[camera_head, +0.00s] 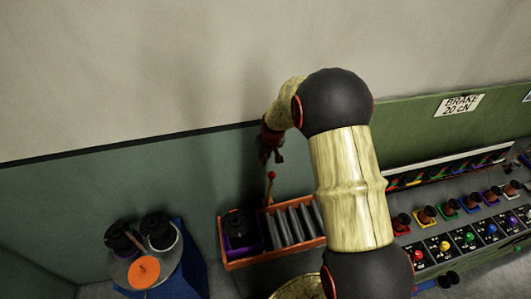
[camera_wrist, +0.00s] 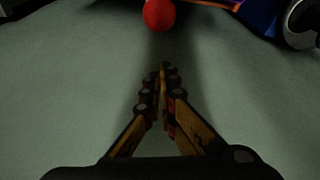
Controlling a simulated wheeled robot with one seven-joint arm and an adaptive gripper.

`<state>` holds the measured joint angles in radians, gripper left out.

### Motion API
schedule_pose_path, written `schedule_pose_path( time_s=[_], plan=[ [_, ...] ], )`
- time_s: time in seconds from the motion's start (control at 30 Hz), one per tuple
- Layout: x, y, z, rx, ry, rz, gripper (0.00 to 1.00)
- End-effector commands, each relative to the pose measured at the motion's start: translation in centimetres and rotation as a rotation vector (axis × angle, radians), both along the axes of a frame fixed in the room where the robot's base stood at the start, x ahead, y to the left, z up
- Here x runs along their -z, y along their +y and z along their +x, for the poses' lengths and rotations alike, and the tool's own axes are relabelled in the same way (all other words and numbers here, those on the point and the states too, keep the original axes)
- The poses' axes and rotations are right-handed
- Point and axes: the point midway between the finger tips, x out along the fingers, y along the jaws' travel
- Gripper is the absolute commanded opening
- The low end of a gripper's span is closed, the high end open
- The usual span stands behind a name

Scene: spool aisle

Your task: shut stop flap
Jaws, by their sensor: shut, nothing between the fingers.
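A small red ball knob (camera_head: 271,174) tops a thin upright stick at the back of the orange rack (camera_head: 232,265). I cannot tell whether this belongs to the stop flap, and no flap plate shows clearly. My gripper (camera_head: 268,157) is just above the knob in the head view, near the wall, pointing down. In the wrist view the red knob (camera_wrist: 159,14) is at the top edge, beyond the fingertips and apart from them. My gripper (camera_wrist: 164,70) is shut there, its fingertips together and empty.
The rack holds a dark spool (camera_head: 237,222) and grey slanted dividers (camera_head: 292,224). A blue stand (camera_head: 189,272) with black spools and an orange disc (camera_head: 143,271) is left. A panel with coloured knobs (camera_head: 470,238) is right. The green wall (camera_head: 120,180) is close behind.

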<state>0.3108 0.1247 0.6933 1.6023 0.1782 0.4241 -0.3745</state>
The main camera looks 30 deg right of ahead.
Motion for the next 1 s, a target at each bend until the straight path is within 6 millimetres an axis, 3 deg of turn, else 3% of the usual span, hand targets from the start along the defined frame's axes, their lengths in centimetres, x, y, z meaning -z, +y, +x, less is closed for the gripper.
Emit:
schedule_pose_path(
  time_s=[0.33, 1.0],
  plan=[
    [-0.5, 0.2, -3.3, 0.000, -0.003, -0.001, 0.00],
    [-0.1, 0.1, -3.1, 0.001, -0.029, -0.009, 0.00]
  ],
)
